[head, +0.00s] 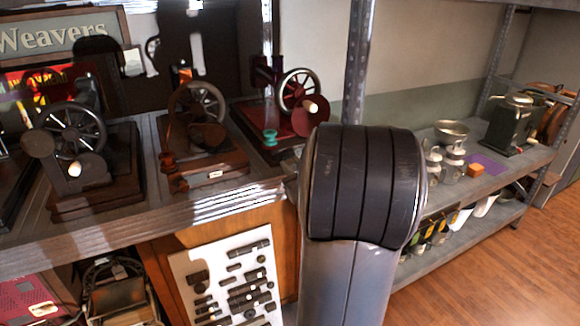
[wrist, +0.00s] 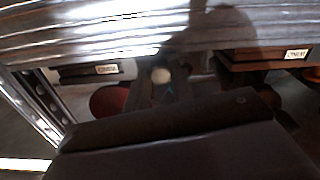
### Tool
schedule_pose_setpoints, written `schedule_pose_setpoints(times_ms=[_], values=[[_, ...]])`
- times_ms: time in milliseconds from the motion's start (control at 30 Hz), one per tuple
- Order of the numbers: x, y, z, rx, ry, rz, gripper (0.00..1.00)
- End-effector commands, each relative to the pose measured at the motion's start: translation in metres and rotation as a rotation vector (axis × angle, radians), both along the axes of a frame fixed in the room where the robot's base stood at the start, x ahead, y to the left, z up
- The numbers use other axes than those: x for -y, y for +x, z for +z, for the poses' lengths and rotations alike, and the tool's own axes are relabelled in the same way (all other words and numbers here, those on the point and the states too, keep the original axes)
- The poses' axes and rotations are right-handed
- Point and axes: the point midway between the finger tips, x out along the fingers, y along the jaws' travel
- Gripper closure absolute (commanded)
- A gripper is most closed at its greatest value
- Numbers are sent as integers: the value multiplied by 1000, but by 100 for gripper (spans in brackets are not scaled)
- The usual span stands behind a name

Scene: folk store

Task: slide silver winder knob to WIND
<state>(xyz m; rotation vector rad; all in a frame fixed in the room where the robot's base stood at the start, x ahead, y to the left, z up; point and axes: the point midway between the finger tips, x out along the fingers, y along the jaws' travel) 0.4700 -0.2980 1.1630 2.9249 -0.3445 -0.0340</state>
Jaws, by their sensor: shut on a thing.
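Several bobbin winders with spoked wheels stand along the shelf in the head view. A dark winder (head: 78,150) at the left has a cream knob (head: 75,169). A brown winder (head: 200,135) stands mid-left, and a red winder (head: 290,100) with another cream knob (head: 311,107) stands beside my arm. My arm covers the area to its right, and my gripper is hidden there. In the wrist view my gripper (wrist: 162,85) is dark and shut on a pale round knob (wrist: 161,75). The picture is too dark to read any WIND mark or tell whether this knob is silver.
The metal shelf edge (head: 120,232) runs below the winders. A grey upright post (head: 356,60) stands just behind my arm. A display board of dark parts (head: 235,285) hangs below. The right shelf holds a silver bowl (head: 451,130) and an orange block (head: 476,170). Wooden floor is clear at right.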

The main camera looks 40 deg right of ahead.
Motion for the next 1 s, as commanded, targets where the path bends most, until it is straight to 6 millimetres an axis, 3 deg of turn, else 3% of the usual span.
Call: schedule_pose_setpoints(times_ms=[200, 467, 500, 733, 1000], values=[[29, -7, 1, 0, 1, -4, 100], [30, -8, 1, 1, 1, -6, 100], [30, -8, 1, 1, 1, -6, 75], [29, -8, 1, 1, 1, -4, 56], [28, -9, 0, 1, 0, -3, 56]])
